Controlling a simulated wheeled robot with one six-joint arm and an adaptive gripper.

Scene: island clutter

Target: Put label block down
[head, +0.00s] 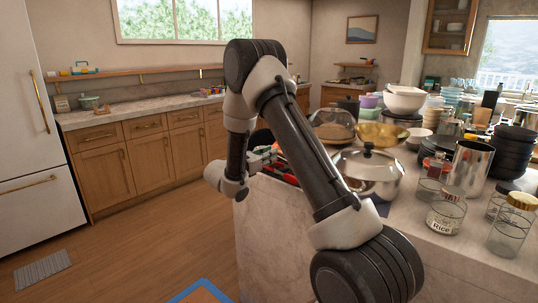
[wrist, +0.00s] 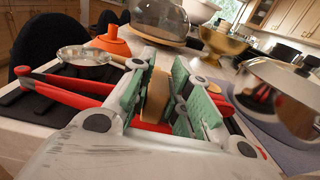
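My gripper (head: 262,158) is over the near left edge of the island in the head view, partly hidden by my arm. In the wrist view its green-padded fingers (wrist: 160,98) are closed around a small tan, wood-coloured block (wrist: 155,97), which I take for the label block. Pads flank it on both sides. No writing shows on the block, and its underside is hidden. It is too small to make out in the head view. Whether it touches the surface below cannot be told.
Red-handled tools (wrist: 68,90) lie on a dark mat below the gripper. A steel pan (wrist: 84,56) and an orange funnel-like thing (wrist: 112,40) stand beyond. A lidded steel pot (head: 368,172), glass dome (head: 332,124) and brass bowl (head: 382,136) crowd the island. Glass jars (head: 446,212) stand right.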

